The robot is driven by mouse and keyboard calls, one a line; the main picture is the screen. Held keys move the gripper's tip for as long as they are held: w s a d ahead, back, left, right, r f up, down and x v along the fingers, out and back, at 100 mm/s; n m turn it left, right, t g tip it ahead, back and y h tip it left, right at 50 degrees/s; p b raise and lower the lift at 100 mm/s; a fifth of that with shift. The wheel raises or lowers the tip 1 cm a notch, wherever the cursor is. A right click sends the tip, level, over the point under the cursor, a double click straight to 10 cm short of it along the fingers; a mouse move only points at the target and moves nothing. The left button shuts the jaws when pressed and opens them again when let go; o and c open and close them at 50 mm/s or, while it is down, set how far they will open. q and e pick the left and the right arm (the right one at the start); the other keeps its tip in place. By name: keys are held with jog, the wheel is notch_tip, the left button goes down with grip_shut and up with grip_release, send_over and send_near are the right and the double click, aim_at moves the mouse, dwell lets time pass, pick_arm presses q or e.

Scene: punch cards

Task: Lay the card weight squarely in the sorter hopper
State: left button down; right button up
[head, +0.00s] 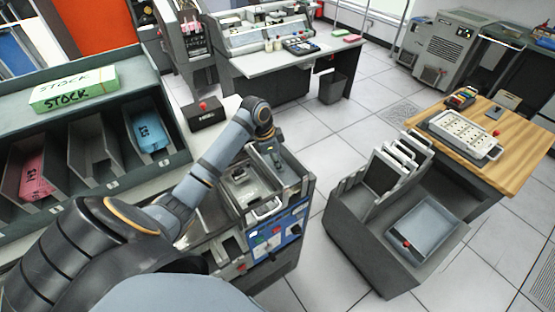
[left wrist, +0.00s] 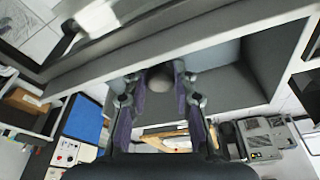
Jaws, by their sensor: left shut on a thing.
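My left arm reaches over the card sorter (head: 273,240). Its gripper (head: 266,146) points down at the sorter's far end, over the hopper (head: 288,172). In the left wrist view my left gripper (left wrist: 163,105) has its two padded fingers on either side of a round, dark grey knob (left wrist: 161,78), which I take for the card weight's grip. Grey walls and a flat grey surface lie behind the knob. The weight's body is mostly hidden in the head view, so I cannot tell whether it touches the hopper or lies square. My right gripper does not show.
A green rack (head: 75,205) with pink and blue card stacks stands at the left. A black box with a red knob (head: 206,114) sits behind the sorter. A grey cart (head: 365,262) with upright dividers stands at the right, with open floor between.

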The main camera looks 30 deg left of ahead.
pick_arm(q)
jog(key=c, duration=1)
grip_release()
jog(key=v, duration=1.2)
jog(key=shift+d, duration=0.15)
